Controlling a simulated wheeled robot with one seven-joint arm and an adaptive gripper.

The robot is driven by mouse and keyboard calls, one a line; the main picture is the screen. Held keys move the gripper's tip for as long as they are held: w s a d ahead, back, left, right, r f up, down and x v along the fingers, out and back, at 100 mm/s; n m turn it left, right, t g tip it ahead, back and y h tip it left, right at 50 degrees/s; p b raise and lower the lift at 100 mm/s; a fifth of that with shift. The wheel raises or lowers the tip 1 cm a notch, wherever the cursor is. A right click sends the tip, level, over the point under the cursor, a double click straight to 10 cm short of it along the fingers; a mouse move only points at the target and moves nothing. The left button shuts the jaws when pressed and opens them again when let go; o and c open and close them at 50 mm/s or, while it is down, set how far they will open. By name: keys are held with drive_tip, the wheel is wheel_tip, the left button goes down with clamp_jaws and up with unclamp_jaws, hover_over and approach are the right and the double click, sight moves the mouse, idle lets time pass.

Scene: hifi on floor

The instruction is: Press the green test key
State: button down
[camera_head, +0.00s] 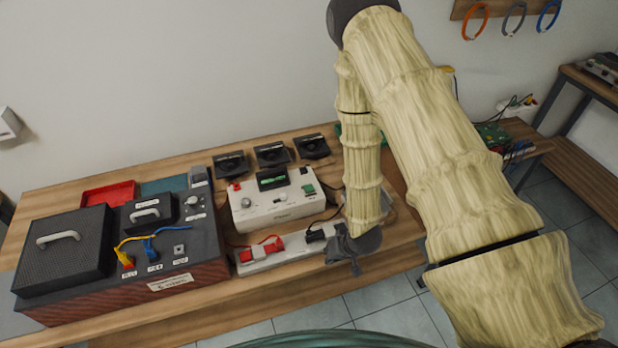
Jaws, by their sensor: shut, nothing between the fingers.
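A small green key (308,188) sits on the top right of a white tester box (275,213) on the bench. The box also carries a small screen with green on it, a red button and a round knob. My gripper (353,268) is dark grey and points down at the bench's front edge, to the right of the box and nearer to me than the green key. It is shut and empty, apart from the key. My pale arm hides the bench just right of the box.
A white strip with a red plug (265,250) lies in front of the box, near my gripper. A large dark case (125,255) with yellow and blue cables stands left. Three black holders (271,155) stand behind the box. A red tray (108,193) lies back left.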

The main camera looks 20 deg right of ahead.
drive_tip(key=w+r+t+y, duration=0.2)
drive_tip(key=w+r, duration=0.5)
drive_tip(key=w, duration=0.7)
wheel_tip(320, 180, up, 10)
drive_tip(key=y, duration=0.1)
hover_over(311, 185)
drive_tip(key=shift+r+t+p, duration=0.1)
drive_tip(key=shift+t+p, duration=0.2)
drive_tip(key=shift+t, duration=0.1)
wheel_tip(311, 185, down, 6)
drive_tip(key=b, duration=0.6)
drive_tip(key=shift+f+b, duration=0.4)
drive_tip(key=shift+f, duration=1.05)
drive_tip(key=shift+f, duration=0.15)
drive_tip(key=shift+f, duration=0.25)
